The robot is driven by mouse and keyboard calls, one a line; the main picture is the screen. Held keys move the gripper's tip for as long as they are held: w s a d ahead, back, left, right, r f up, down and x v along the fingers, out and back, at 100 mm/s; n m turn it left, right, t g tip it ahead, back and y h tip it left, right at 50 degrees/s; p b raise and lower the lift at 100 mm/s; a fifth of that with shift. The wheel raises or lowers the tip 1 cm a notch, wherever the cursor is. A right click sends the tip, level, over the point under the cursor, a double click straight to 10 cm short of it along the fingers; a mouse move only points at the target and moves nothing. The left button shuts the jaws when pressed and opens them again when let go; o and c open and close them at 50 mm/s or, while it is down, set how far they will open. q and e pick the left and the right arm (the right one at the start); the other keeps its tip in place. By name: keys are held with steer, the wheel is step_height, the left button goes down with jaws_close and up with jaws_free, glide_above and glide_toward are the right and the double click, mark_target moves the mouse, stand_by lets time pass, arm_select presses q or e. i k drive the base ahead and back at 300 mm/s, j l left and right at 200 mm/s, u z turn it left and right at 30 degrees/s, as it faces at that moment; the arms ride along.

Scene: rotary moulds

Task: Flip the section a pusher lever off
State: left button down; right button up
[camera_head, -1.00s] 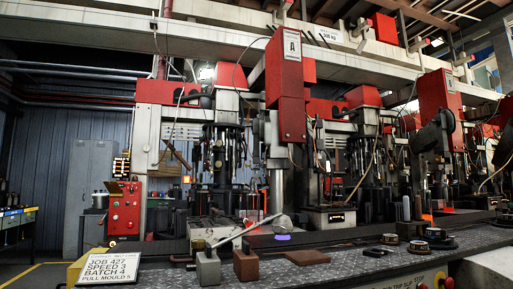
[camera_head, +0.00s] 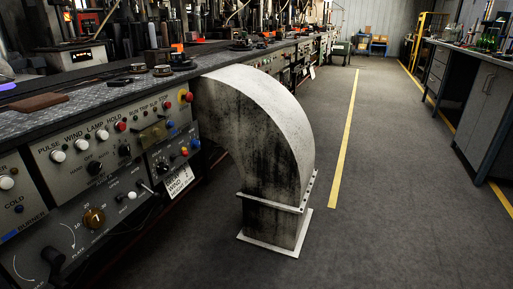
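No lever marked as the section A pusher can be made out in this view. A grey control panel (camera_head: 95,165) on the front of the machine bench carries knobs, buttons and small switches, under words such as PULSE, WIND, LAMP and HOLD. A small switch lever (camera_head: 146,187) sticks out near the panel's lower right; its label is too small to read. An orange-brown round knob (camera_head: 94,218) sits on a dial lower down. A black handle (camera_head: 53,257) is at the lower left. Neither of my grippers is in view.
A large curved grey duct (camera_head: 265,130) stands on the floor right of the panel. The bench top (camera_head: 100,112) holds a brown block (camera_head: 38,102) and dark round parts. Open floor (camera_head: 390,190) with a yellow line lies to the right, before a workbench (camera_head: 490,95).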

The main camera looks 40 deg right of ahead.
mark_target(185, 153)
steer(key=z, duration=0.7)
